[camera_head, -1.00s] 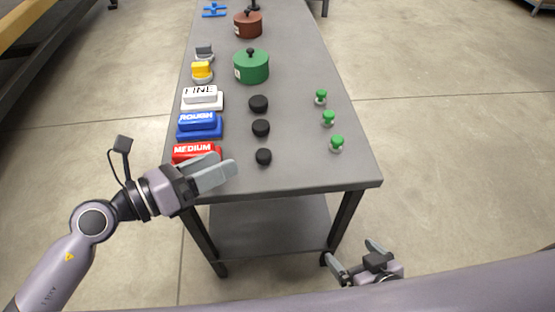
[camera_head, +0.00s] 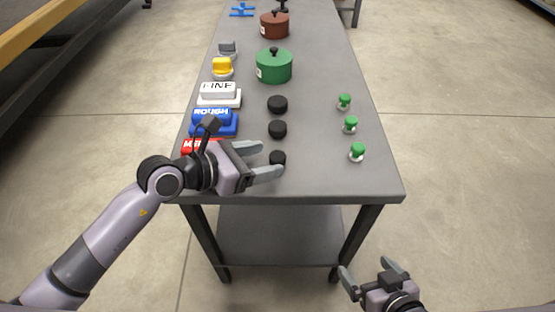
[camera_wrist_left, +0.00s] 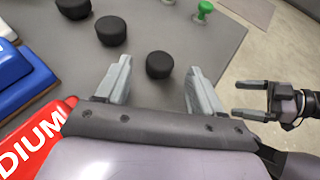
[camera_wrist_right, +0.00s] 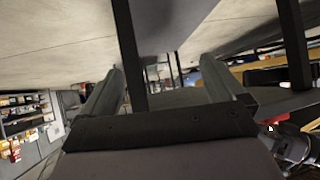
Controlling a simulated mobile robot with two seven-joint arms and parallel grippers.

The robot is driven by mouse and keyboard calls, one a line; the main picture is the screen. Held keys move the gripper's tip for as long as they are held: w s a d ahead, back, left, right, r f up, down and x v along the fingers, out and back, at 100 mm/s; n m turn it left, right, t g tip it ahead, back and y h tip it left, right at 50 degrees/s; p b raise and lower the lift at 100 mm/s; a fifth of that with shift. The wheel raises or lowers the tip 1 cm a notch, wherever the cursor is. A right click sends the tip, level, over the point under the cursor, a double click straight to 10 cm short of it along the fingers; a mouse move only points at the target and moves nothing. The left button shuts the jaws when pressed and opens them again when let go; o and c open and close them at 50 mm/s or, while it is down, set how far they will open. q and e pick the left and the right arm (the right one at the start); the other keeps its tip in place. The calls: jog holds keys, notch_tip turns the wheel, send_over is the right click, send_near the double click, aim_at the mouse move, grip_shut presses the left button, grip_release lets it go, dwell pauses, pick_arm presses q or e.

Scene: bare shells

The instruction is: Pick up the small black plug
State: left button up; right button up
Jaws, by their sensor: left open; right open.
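Three black round plugs stand in a column on the grey table. The nearest black plug (camera_head: 278,157) is close to the fingertips of my left gripper (camera_head: 272,160). In the left wrist view this plug (camera_wrist_left: 159,65) sits just beyond and between the two open fingers (camera_wrist_left: 160,85), not gripped. The middle black plug (camera_head: 277,129) and the far one (camera_head: 277,104) stand behind it; which is smallest is hard to tell. My left gripper is open and empty. My right gripper (camera_head: 372,268) is open and empty, low in front of the table.
Red MEDIUM (camera_wrist_left: 35,140), blue ROUGH (camera_head: 212,122) and white FINE (camera_head: 219,95) blocks line the table's left side. Green-topped pegs (camera_head: 357,151) stand at the right. A green pot (camera_head: 274,66) and a brown pot (camera_head: 274,25) are farther back.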

aim_at(274, 157)
pick_arm(q)
jog(key=shift+b+x, duration=0.35)
jog(key=shift+x, duration=1.95)
jog(key=c, duration=1)
jog(key=shift+c, duration=0.2)
